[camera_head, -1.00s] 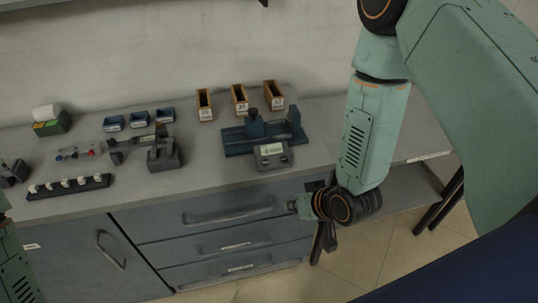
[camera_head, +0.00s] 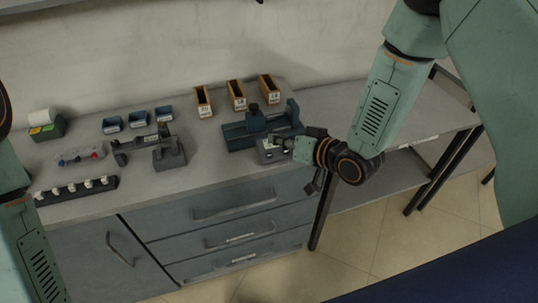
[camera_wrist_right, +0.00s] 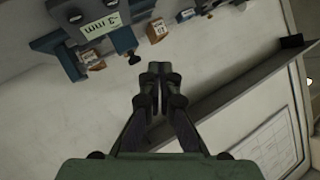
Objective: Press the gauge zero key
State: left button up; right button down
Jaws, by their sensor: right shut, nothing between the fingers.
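The gauge's small grey readout box (camera_head: 266,154) stands at the bench's front edge, before a dark blue fixture (camera_head: 236,136). My right gripper (camera_head: 288,144) is shut and empty, at the right end of this box and partly covering it. I cannot tell whether it touches. The zero key cannot be made out in the head view. In the right wrist view the shut fingertips (camera_wrist_right: 153,72) point over pale surface, and a pale green panel that seems to read "3 mm" (camera_wrist_right: 103,24) lies at upper left. My left gripper is out of view.
Three wooden bins (camera_head: 236,95) stand behind the fixture. Several blue trays (camera_head: 138,119), a grey stand (camera_head: 168,153) and a black rack with white-topped pieces (camera_head: 77,191) are on the left. The bench top (camera_head: 212,165) is clear between the stand and the readout box.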

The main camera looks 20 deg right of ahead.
aim_at(269, 155)
pick_arm(q)
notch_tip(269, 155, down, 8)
jog(key=b, duration=0.7)
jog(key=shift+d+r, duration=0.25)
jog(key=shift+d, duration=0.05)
pick_arm(e)
jog(key=w+f, duration=0.3)
jog(key=f, duration=0.5)
jog(key=shift+w+d, duration=0.15)
jog(key=shift+w, duration=0.2)
jog(key=shift+f, duration=0.1)
pick_arm(q)
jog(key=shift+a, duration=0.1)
jog(key=shift+b, duration=0.3)
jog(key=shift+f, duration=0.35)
pick_arm(e)
jog(key=shift+w+f, duration=0.2)
jog(key=shift+f, duration=0.2)
